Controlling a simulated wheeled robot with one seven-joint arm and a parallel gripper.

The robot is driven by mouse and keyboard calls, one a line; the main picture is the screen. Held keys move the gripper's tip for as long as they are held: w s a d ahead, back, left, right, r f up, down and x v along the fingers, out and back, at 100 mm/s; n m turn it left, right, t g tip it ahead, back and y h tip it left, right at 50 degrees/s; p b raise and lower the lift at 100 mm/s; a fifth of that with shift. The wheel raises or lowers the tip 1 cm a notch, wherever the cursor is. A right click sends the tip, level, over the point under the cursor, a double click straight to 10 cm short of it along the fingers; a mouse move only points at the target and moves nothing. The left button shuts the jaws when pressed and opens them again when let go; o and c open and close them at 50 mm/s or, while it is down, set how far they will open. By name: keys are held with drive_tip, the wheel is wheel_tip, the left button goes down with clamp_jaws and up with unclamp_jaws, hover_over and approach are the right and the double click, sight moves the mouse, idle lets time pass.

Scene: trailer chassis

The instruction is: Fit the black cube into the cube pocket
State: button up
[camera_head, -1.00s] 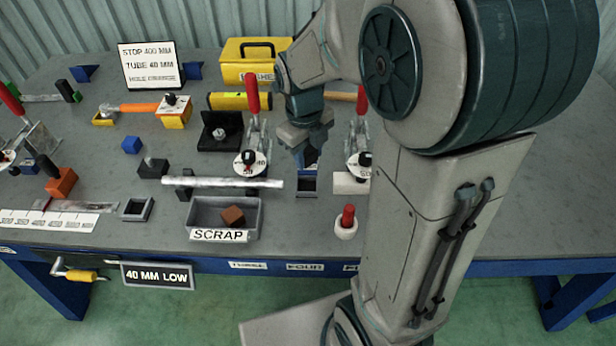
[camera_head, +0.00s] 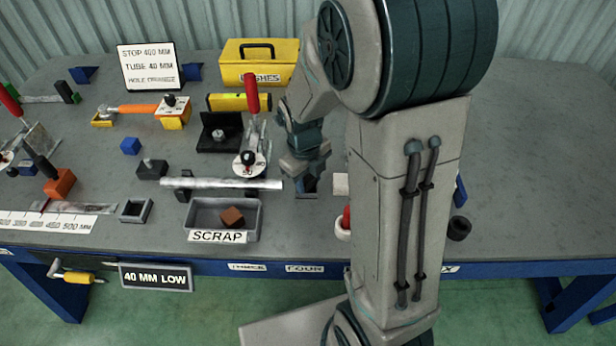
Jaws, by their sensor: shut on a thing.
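My gripper (camera_head: 308,184) points down at the bench, right of the grey scrap tray. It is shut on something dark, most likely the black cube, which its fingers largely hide. The small dark square pocket (camera_head: 307,195) is directly under the fingertips and mostly covered by them. I cannot tell whether the held thing is inside the pocket or just above it.
A grey scrap tray (camera_head: 199,213) holds a brown block. A long metal bar (camera_head: 225,183) ends close left of my gripper. A red-handled clamp (camera_head: 252,125) stands behind left. An open square frame (camera_head: 136,209) lies further left.

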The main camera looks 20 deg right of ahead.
drive_tip(key=o, duration=1.1)
